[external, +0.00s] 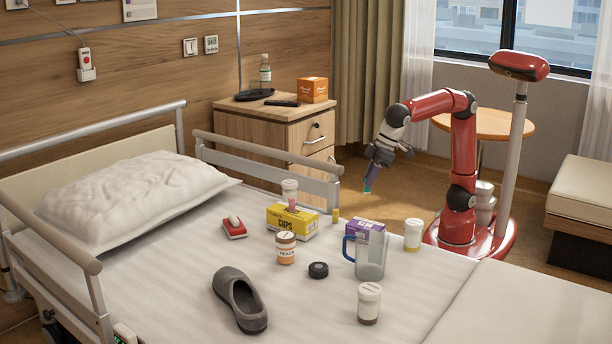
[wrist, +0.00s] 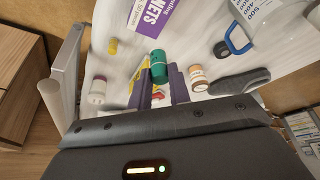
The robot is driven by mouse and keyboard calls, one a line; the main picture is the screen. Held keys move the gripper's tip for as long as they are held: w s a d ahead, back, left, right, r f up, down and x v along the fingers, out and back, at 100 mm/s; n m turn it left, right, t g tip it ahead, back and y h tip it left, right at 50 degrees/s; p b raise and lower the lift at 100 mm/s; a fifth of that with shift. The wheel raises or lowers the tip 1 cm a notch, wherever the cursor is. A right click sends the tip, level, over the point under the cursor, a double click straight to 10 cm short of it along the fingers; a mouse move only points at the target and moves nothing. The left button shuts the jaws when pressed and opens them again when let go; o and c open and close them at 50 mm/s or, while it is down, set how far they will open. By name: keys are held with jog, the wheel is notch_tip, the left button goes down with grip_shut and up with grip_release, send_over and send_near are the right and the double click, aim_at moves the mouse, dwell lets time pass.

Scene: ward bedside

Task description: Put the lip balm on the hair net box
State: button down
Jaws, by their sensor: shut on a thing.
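My gripper (external: 371,178) hangs in the air beyond the far side of the bed, pointing down. In the wrist view its purple fingers (wrist: 161,80) are shut on a teal cylinder, the lip balm (wrist: 159,66). The lip balm also shows as a small teal tip (external: 367,187) in the external view. The hair net box (external: 364,232) is purple and white and stands on the bed, partly behind a clear jug. In the wrist view the box (wrist: 152,16) is near the top, apart from the lip balm.
The clear jug (external: 371,262) with a blue handle stands right against the box's front in the picture. A bed rail (external: 268,162) runs along the far side.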

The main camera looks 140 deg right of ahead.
notch_tip(320, 180, down, 11)
jog(key=shift+r+b, duration=0.1)
jog(key=shift+b, duration=0.9)
jog(key=shift+f, duration=0.25)
jog(key=c, duration=1.3)
grip_release()
